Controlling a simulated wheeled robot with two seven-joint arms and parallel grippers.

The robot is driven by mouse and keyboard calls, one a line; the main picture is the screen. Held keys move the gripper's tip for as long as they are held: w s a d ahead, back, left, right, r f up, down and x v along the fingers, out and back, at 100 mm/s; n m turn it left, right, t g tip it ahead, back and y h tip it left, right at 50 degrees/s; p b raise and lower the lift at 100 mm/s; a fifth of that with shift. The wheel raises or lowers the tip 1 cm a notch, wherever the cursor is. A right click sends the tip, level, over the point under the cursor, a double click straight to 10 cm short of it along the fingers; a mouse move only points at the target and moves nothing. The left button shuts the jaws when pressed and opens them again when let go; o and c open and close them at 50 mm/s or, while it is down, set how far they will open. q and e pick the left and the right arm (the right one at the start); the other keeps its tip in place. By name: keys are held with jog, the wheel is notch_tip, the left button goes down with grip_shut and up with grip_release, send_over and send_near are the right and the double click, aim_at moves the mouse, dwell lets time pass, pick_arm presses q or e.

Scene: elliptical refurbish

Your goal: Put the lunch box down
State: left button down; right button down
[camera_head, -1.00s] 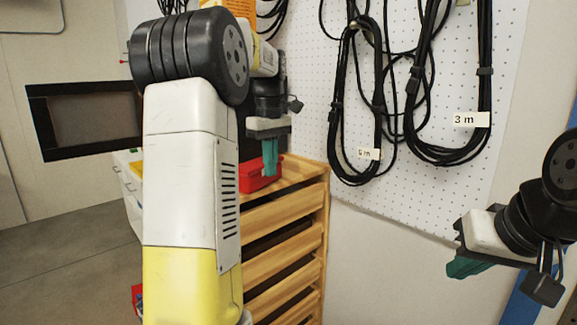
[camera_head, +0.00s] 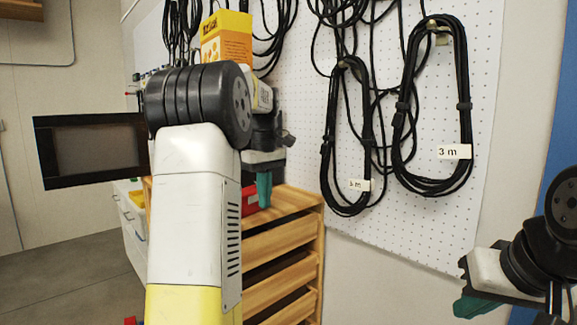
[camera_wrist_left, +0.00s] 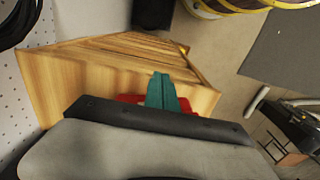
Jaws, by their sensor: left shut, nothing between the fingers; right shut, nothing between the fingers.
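The red lunch box (camera_head: 249,200) sits on top of a wooden drawer unit (camera_head: 292,201), partly hidden behind my left arm and fingers. My left gripper (camera_head: 264,190) is shut and empty, its teal fingers pointing down in front of the box in the head view. In the left wrist view, the shut fingers (camera_wrist_left: 164,92) cover the middle of the red box (camera_wrist_left: 185,104), which shows in slivers on both sides. I cannot tell whether they touch it. My right gripper (camera_head: 474,305) is shut and empty at the lower right, away from the unit.
A pegboard (camera_head: 400,215) with hanging black cable loops (camera_head: 400,130) stands behind and right of the unit. A yellow box (camera_head: 226,40) shows above my left arm. A dark-framed panel (camera_head: 90,150) is at the left. Grey floor is open at lower left.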

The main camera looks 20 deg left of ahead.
pick_arm(q)
notch_tip(320, 180, up, 10)
jog(key=shift+d, duration=0.2)
dwell(0.3)
jog(key=shift+s, duration=0.2)
